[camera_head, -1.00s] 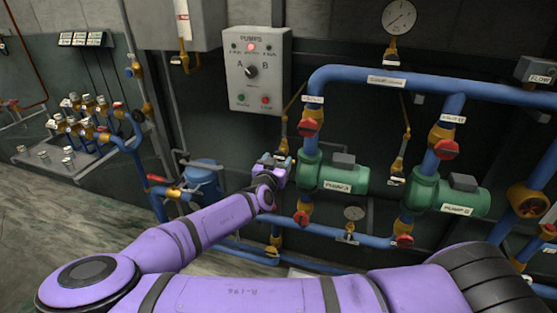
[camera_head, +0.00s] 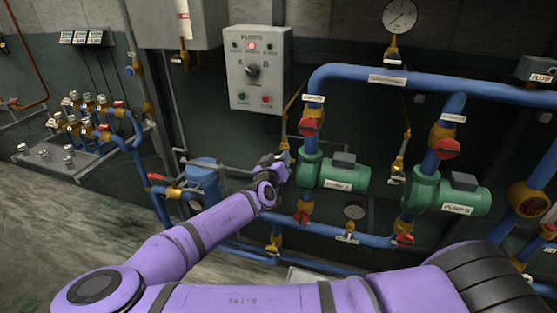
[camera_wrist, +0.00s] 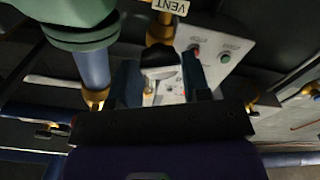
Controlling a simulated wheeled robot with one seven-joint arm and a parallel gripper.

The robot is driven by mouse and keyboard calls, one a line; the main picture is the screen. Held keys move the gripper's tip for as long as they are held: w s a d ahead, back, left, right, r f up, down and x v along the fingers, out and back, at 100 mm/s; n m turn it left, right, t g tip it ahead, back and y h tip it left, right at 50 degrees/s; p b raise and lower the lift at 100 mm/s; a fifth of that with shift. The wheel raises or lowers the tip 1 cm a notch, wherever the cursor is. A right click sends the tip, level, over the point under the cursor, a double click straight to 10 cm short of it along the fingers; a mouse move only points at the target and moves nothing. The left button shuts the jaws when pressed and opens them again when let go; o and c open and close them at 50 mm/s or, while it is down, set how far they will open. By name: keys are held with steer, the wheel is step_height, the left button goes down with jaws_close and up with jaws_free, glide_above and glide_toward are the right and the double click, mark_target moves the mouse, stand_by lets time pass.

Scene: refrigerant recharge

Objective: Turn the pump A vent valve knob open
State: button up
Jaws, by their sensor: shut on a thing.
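Pump A (camera_head: 335,178) is the left green pump on the blue pipes. My gripper (camera_head: 279,158) is at the small vent line just left of it. In the wrist view, the two dark fingers of my gripper (camera_wrist: 160,80) stand on both sides of a dark vent valve knob (camera_wrist: 158,54) and are shut on it. The knob is on a brass fitting (camera_wrist: 160,28) under a white "VENT" label (camera_wrist: 171,6). In the head view my gripper hides the knob. The knob's turn angle is hard to tell.
A grey pump switch box (camera_head: 258,70) hangs above my gripper. Blue pipe with a red-handled valve (camera_head: 309,127) runs close on the right. Pump B (camera_head: 448,193) is further right. A blue canister (camera_head: 203,183) stands left of my gripper.

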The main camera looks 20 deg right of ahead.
steer(key=n, duration=0.4)
steer(key=shift+n, duration=0.3)
steer(key=n, duration=0.4)
steer(key=n, duration=0.3)
steer(key=shift+n, duration=0.3)
steer(key=o, duration=0.9)
